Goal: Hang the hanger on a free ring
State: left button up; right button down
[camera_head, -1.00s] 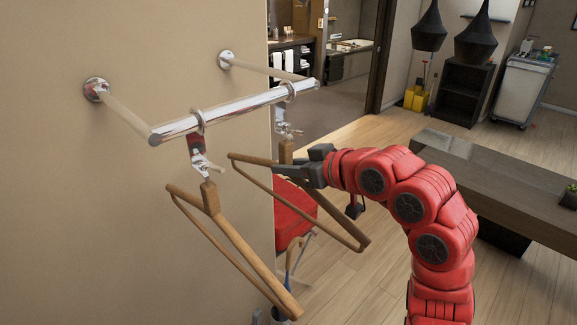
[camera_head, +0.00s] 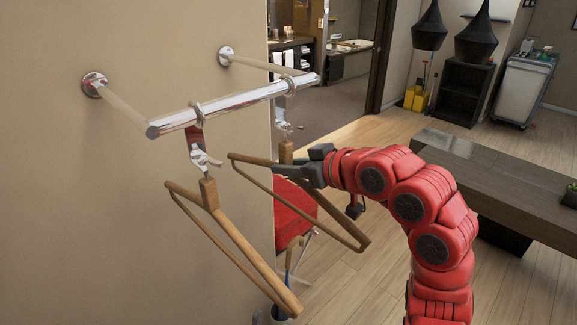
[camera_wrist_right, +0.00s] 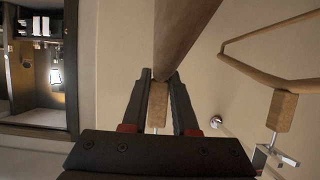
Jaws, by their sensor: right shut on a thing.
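A wooden hanger (camera_head: 262,189) is held by my right gripper (camera_head: 285,172), which is shut on its wooden neck block (camera_wrist_right: 158,105), between the fingers in the right wrist view. This hanger is below the far ring (camera_head: 290,86) on the chrome rail (camera_head: 235,103). A metal fitting (camera_head: 283,127) hangs there above the block; I cannot tell whether the two are joined. A second wooden hanger (camera_head: 235,238) hangs from the fitting (camera_head: 204,158) under the near ring (camera_head: 197,112); it also shows in the right wrist view (camera_wrist_right: 260,70). My left gripper is not in view.
The rail stands out from the beige wall (camera_head: 60,200) on two posts. A red seat (camera_head: 296,205) and an umbrella-like handle (camera_head: 291,250) are below, behind the hangers. A long dark table (camera_head: 500,180) is at right. Open floor lies between.

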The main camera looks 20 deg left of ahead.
jog(key=c, duration=0.6)
grip_release()
jog(key=shift+d, duration=0.1)
